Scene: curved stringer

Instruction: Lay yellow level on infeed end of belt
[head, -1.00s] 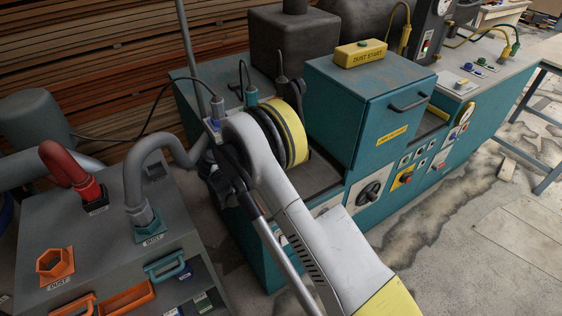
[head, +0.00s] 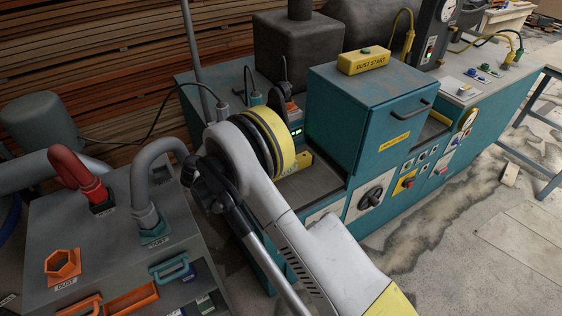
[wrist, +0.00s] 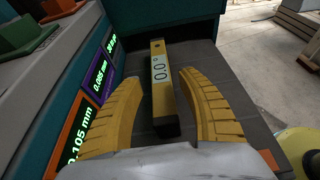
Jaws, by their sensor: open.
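The yellow level (wrist: 159,75) shows in the wrist view as a long bar with dark sides and a pale display reading 0.0. It appears to lie lengthwise on the dark grey belt (wrist: 202,65), which runs toward the teal machine housing. My gripper (wrist: 161,78) is open, with one yellow ribbed finger on each side of the level. Gaps show between the fingers and the bar, and I see no contact. The level's near end is close to my gripper's palm. In the head view my arm hides the gripper; the grey belt (head: 318,184) shows beside it.
Displays with green digits (wrist: 88,112) stand close to my left finger. The teal housing (head: 355,115) with a yellow dust start box (head: 363,60) rises beyond the belt. A grey dust unit (head: 95,235) with hoses stands at left. Open floor lies at right.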

